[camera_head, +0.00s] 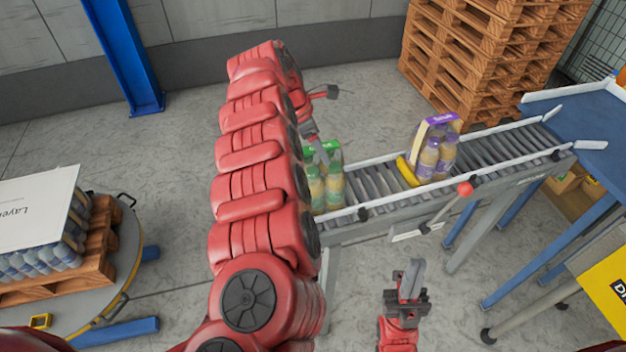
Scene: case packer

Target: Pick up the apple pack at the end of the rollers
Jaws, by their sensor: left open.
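A pack of bottles with a green top, taken as the apple pack (333,188), stands upright at the near left end of the roller conveyor (375,190). My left arm hides its left side. My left gripper (318,150) is open just above the pack's top, with a finger pointing down at it. I cannot tell whether it touches. My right gripper (412,278) is in front of the conveyor, below its near edge and apart from the pack. Its fingers show side-on and nothing is seen in them.
A purple-topped bottle pack (436,150) stands further up the rollers, beside a yellow piece (406,171). A red knob (465,188) sticks out at the conveyor's front. A loaded wooden pallet (100,240) is at left. Stacked pallets (485,50) stand behind; a blue table (580,125) is at right.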

